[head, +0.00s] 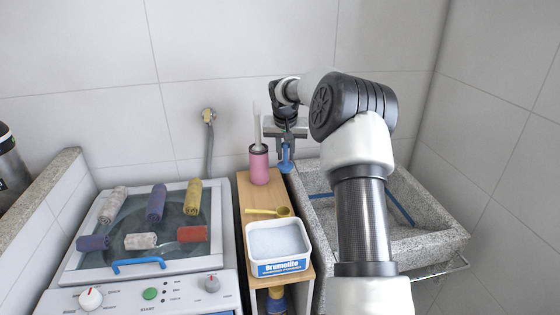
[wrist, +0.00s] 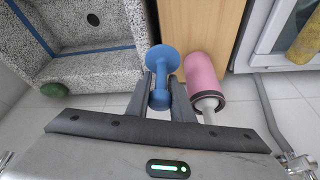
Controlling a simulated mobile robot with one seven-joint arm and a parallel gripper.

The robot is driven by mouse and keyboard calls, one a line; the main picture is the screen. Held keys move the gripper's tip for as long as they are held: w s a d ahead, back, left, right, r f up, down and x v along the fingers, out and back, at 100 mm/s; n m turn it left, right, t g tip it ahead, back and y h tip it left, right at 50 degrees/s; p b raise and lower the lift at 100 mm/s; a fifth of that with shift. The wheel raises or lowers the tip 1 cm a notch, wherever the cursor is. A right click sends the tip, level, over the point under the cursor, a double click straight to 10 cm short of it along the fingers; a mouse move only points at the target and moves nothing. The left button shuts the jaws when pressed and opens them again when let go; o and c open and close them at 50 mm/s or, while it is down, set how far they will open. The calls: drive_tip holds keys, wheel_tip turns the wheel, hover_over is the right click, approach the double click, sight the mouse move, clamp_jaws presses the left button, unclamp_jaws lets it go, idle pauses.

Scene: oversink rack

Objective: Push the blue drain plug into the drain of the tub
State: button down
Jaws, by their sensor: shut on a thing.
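The blue drain plug (wrist: 163,57) is held by its stem between the fingers of my gripper (wrist: 160,88), its round wide end pointing away from the palm. In the head view the plug (head: 286,158) hangs below my gripper (head: 286,140) near the tub's back left corner. The speckled grey stone tub (head: 432,238) is at right, partly hidden by my arm. In the wrist view the tub (wrist: 60,75) is at upper left, and its dark drain (wrist: 93,19) shows open in the floor, apart from the plug.
A pink cylinder (head: 259,166) stands close left of my gripper on a narrow wooden rack (head: 245,190). The rack also bears a yellow scoop (head: 268,212) and a white powder box (head: 281,267). A washer (head: 75,266) with rolled cloths is at left. A green object (wrist: 53,90) lies by the tub.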

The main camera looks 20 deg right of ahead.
drive_tip(key=s+d+f+p, duration=0.2)
drive_tip(key=d, duration=1.1)
drive_tip(key=s+d+f+p, duration=0.2)
drive_tip(key=s+d, duration=0.1)
drive_tip(key=d, duration=1)
drive_tip(key=shift+w+f+b, duration=0.2)
drive_tip(key=shift+f+b, duration=7.3)
drive_tip(key=shift+f, duration=4.15)
drive_tip(key=shift+b, duration=0.35)
drive_tip(key=shift+f+b, duration=0.9)
drive_tip(key=shift+f, duration=0.25)
drive_tip(key=c, duration=1.5)
unclamp_jaws()
